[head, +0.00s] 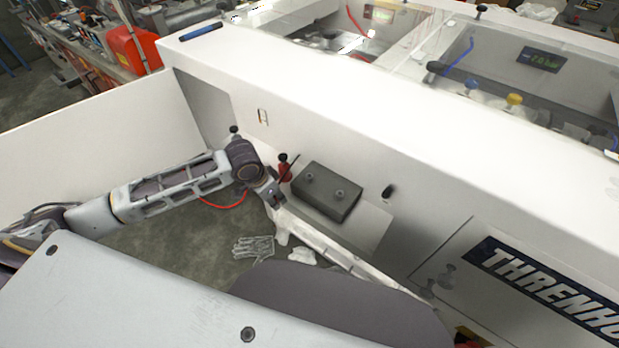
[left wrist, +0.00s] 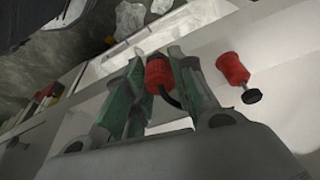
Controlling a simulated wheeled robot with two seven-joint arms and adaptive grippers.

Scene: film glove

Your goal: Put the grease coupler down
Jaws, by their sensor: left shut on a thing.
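My left gripper (head: 274,197) is at the white machine's front, just left of a dark grey block. In the left wrist view, its green-padded fingers (left wrist: 156,82) are shut on a small red part with a black curved tail, which I take for the grease coupler (left wrist: 158,70). The coupler sits between the fingers, and its lower end is hidden by them. I cannot tell whether it touches a surface. A red fitting with a black knob (left wrist: 233,69) stands apart from it, to the right. My right gripper is not in view.
The dark grey block (head: 327,191) with two round knobs sits on a narrow white ledge (head: 371,229). A clear film glove (head: 253,247) and crumpled white pieces (head: 302,257) lie below. A red hose (head: 226,206) runs behind my left arm. The ledge right of the block is bare.

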